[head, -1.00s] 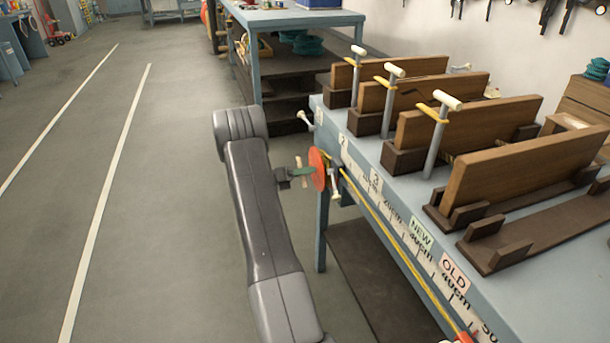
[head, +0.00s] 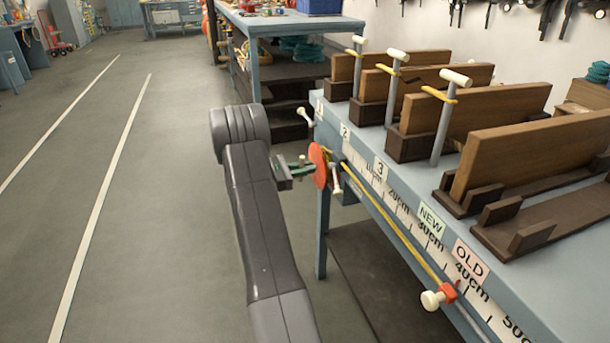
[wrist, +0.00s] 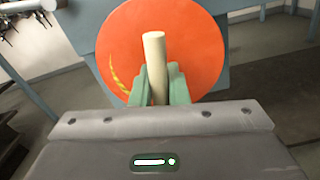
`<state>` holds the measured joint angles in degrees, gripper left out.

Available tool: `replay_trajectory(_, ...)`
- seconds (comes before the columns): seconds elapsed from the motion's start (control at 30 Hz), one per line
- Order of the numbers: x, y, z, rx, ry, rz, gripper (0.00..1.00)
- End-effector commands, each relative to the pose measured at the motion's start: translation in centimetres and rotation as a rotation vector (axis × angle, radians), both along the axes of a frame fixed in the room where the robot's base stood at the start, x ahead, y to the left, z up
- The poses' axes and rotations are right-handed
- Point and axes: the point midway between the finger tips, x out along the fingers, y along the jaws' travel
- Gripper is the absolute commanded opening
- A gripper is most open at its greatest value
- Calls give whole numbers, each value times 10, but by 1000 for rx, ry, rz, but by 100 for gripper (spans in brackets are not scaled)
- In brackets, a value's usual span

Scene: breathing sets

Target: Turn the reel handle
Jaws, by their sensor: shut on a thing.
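A yellow line (head: 395,236) runs from the reel along the bench's front edge to a red clip (head: 448,292) with a cream knob.
The blue bench (head: 405,177) carries a ruler strip with NEW and OLD labels. Wooden boards in dark holders and several T-topped posts stand on it. Another bench (head: 290,20) is behind. The floor to the left (head: 160,200) is clear.

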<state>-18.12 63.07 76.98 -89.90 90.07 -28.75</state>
Motion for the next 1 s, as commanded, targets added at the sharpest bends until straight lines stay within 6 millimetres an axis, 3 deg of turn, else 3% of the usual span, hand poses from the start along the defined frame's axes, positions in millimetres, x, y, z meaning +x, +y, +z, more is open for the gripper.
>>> replay_trajectory(1.0, 0, 0, -6, 300, -920, 0, 0)
